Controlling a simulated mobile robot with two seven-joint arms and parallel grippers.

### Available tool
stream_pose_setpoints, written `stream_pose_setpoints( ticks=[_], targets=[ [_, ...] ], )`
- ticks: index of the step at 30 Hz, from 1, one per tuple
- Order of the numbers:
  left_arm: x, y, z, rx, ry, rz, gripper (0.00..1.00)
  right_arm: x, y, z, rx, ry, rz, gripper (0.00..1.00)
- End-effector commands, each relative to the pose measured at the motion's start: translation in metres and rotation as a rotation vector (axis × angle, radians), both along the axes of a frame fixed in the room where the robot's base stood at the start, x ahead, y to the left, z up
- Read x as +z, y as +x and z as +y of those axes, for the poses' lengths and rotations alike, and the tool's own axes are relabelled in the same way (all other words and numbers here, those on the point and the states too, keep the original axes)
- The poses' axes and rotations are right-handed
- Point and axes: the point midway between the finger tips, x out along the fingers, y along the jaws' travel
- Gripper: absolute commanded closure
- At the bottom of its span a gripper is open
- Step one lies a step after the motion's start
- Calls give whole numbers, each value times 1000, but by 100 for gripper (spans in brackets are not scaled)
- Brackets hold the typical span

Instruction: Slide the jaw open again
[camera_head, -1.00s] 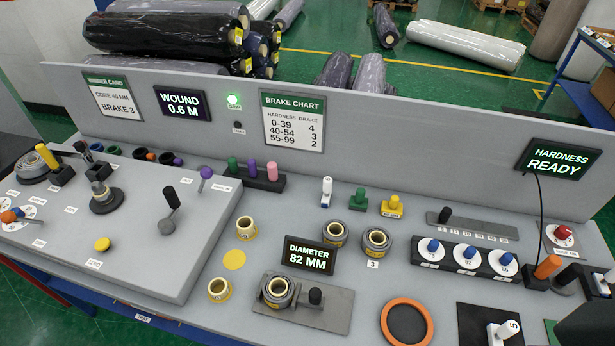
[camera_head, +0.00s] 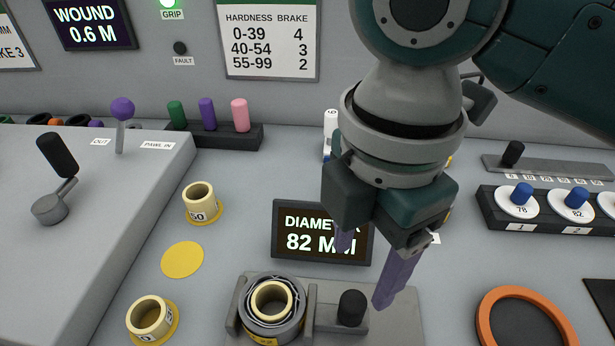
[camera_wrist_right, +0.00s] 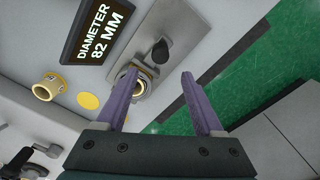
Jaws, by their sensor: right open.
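The diameter gauge (camera_head: 395,312) is a grey plate in front of the display that reads DIAMETER 82 MM (camera_head: 290,243). A wrapped roll with a cream core (camera_head: 272,303) stands upright between its grey jaws. The sliding jaw's black knob (camera_head: 352,307) is just right of the roll. My right gripper (camera_head: 365,272), with purple fingers, is open and empty above the plate, near the knob. It partly hides the display. In the right wrist view, the knob (camera_wrist_right: 160,50) lies beyond the open fingers (camera_wrist_right: 162,80). My left gripper is not seen.
Cream cores (camera_head: 200,203) stand on yellow discs left of the gauge. An orange ring (camera_head: 525,312) lies to the right. A rack with pink, purple and green pegs (camera_head: 215,133) and a raised console (camera_head: 80,220) are at the left.

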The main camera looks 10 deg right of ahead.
Motion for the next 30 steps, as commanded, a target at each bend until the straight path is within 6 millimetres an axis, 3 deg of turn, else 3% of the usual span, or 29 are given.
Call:
stream_pose_setpoints(
  ticks=[5,18,30],
  targets=[
    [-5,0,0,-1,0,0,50,-16,1,-2,11,-10,6,31],
    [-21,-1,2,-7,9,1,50,-91,1,-2,10,-8,3,31],
    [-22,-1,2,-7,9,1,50,-101,1,-2,10,-8,1,31]
  ],
)
